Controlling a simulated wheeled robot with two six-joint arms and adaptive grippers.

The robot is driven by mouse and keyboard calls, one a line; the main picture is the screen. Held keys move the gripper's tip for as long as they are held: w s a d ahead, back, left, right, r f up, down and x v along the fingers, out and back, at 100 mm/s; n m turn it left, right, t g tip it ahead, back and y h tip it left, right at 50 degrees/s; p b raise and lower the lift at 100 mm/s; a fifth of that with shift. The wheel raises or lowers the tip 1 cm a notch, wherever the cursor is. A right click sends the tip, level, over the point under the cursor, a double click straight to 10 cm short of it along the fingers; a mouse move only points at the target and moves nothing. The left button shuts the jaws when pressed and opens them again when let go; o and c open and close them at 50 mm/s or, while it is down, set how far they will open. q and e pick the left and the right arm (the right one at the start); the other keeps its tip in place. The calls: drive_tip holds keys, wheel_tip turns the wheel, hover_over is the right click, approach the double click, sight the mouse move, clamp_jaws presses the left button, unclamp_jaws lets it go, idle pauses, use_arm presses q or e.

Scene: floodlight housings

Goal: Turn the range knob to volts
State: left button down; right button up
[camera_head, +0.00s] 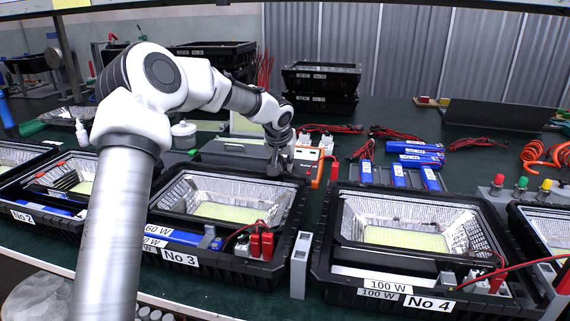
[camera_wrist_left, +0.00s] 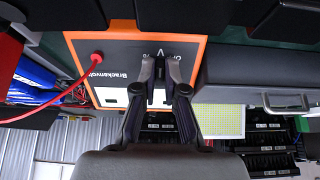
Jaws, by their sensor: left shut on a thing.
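The meter (camera_wrist_left: 115,52), dark-faced with an orange border, fills the upper middle of the left wrist view, its lettering upside down. A V mark and part of an OFF mark show just beyond my fingertips. In the head view the meter's orange edge (camera_head: 318,170) shows behind housing No 3. My left gripper (camera_head: 277,164) is at the meter, pointing down. In the left wrist view its two fingers (camera_wrist_left: 160,92) are shut on the range knob, which is mostly hidden between the tips. I cannot tell which mark the knob points to. My right gripper is not in view.
A red lead (camera_wrist_left: 62,83) plugs into the meter and arcs away. Floodlight housing No 3 (camera_head: 160,252) and housing No 4 (camera_head: 385,297) stand in front. Blue battery packs (camera_head: 413,150) and red cables (camera_head: 395,131) lie to the right. A grey case (camera_wrist_left: 255,82) sits beside the meter.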

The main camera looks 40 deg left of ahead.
use_arm(q)
drive_tip(key=c, duration=1.2)
unclamp_jaws()
drive_tip(key=shift+c, duration=0.2)
drive_tip(key=v, duration=1.2)
